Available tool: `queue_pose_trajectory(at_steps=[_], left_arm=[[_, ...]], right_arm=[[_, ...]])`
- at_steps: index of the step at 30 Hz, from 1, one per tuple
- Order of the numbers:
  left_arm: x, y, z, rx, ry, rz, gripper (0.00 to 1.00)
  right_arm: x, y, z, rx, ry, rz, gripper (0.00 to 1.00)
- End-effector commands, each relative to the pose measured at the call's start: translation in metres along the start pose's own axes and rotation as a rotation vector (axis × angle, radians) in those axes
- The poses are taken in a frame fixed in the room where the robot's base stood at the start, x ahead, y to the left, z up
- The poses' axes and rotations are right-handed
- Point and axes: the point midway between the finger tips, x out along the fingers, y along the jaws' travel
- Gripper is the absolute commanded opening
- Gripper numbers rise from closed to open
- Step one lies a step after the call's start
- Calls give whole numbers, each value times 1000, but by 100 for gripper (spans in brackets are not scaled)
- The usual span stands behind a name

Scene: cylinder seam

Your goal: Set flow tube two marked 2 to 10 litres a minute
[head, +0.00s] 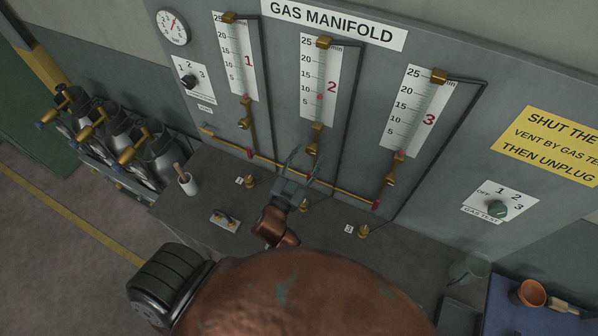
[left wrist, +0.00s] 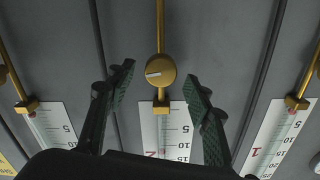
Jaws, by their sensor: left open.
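Flow tube two (head: 321,75) is the middle tube on the grey panel, with a red 2 on its white scale. My left gripper (head: 302,160) is open in front of the knob. In the left wrist view the knob appears between the two fingers (left wrist: 160,76), with a gap on each side. My right gripper is not in view.
Flow tube one (head: 238,60) and flow tube three (head: 413,110) flank tube two, each with a brass valve below. Brass fittings (head: 363,231) stand on the dark bench. A white cup (head: 188,184) stands left, and a gas test dial (head: 497,208) is at the right.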

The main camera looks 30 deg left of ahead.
Motion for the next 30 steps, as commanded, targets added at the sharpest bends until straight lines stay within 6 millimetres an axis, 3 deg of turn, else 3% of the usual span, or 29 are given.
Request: queue_pose_trajectory(at_steps=[6,12,18,30], left_arm=[[-45,0,2,-2,-5,0,47],[-73,0,1,-1,-3,-1,47],[-84,0,0,0,0,-1,47],[-85,0,0,0,0,0,47]], right_arm=[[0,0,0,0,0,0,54],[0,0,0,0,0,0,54],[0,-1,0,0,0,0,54],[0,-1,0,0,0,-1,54]])
